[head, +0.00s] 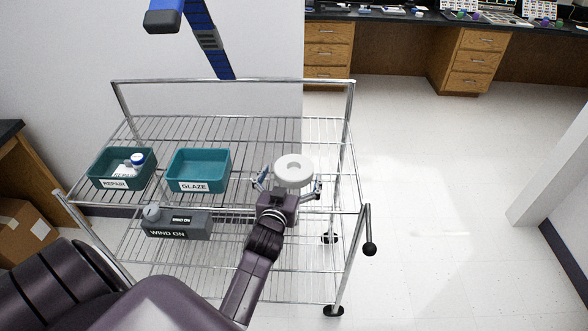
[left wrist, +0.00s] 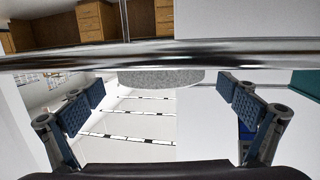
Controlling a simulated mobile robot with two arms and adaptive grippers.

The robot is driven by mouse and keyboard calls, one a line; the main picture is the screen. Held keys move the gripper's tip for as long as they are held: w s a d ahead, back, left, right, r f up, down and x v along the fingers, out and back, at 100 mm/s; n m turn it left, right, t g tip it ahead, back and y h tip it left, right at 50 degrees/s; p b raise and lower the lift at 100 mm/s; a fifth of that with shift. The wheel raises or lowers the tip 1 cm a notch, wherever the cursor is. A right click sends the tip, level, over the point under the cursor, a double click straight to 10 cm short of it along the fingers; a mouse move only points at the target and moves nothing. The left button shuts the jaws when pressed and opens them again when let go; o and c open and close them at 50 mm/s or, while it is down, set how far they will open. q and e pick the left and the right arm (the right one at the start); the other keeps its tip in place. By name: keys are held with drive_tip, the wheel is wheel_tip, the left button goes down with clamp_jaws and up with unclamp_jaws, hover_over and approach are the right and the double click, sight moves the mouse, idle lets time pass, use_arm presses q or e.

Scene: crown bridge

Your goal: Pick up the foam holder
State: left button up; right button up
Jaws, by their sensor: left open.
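The foam holder (head: 294,168) is a white round block with a hole in its top. It stands at the right end of the wire cart's top shelf. My left gripper (head: 288,183) is open at its near side, with a finger to either side of it. In the left wrist view a grey speckled edge, apparently the holder (left wrist: 160,77), shows between and beyond the open fingers (left wrist: 162,105). I cannot tell whether a finger touches it. The holder's lower near side is partly hidden by the gripper. My right gripper is not in view.
A teal bin marked REPAIR (head: 122,169) holds small items, including a blue-capped jar. An empty-looking teal bin marked GLAZE (head: 198,170) stands left of the holder. A metal rail (head: 230,81) runs along the cart's back.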

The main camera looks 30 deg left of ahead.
sight(296, 163)
use_arm(q)
drive_tip(key=x, duration=0.3)
drive_tip(key=shift+w+a+f, duration=0.1)
drive_tip(key=c, duration=1.5)
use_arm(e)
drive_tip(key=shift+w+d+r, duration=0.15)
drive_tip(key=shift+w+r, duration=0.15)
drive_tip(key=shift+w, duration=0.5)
